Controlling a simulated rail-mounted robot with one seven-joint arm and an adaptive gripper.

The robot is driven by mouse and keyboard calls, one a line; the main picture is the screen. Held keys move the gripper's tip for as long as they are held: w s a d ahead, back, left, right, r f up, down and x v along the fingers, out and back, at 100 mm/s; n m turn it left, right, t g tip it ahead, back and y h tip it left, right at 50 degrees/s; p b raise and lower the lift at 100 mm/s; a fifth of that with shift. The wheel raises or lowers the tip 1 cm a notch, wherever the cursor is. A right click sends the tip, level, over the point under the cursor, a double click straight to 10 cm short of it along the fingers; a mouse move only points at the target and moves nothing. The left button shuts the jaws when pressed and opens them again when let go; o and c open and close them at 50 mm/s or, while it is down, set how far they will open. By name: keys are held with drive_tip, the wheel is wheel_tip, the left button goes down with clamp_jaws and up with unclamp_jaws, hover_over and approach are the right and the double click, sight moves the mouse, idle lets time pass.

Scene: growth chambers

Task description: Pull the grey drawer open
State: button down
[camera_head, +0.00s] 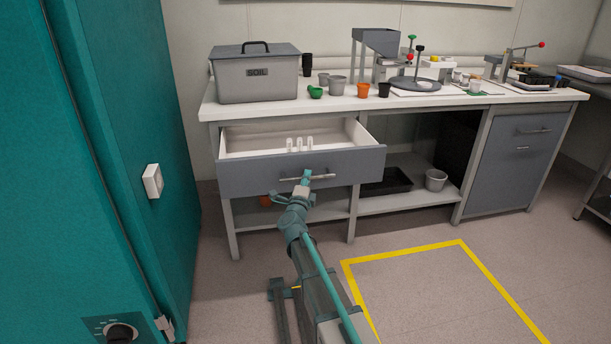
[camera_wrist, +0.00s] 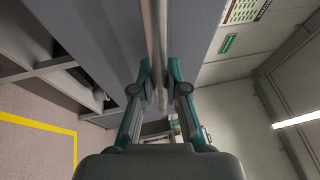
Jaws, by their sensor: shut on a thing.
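The grey drawer (camera_head: 250,174) under the white worktop stands pulled out. Its pale inside shows, with several small white items (camera_head: 299,143) in it. A metal bar handle (camera_head: 325,177) runs across its front. My gripper (camera_head: 305,177) is at the handle, and its fingers are closed around the bar. In the wrist view the bar (camera_wrist: 155,40) passes between the two teal fingers of my gripper (camera_wrist: 159,88), with the grey drawer front (camera_wrist: 100,35) beside it. The finger tips are partly hidden behind the bar.
The worktop (camera_head: 330,103) carries a grey soil bin (camera_head: 257,78), cups and tools. A lower shelf (camera_head: 400,203) holds a black tray and a pot. A teal cabinet (camera_head: 110,150) stands close at left. The floor inside the yellow outline (camera_head: 440,290) is clear.

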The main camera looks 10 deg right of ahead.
drive_tip(key=shift+s, duration=0.1)
idle(0.3)
drive_tip(key=c, duration=1.2)
unclamp_jaws()
drive_tip(key=v, duration=1.2)
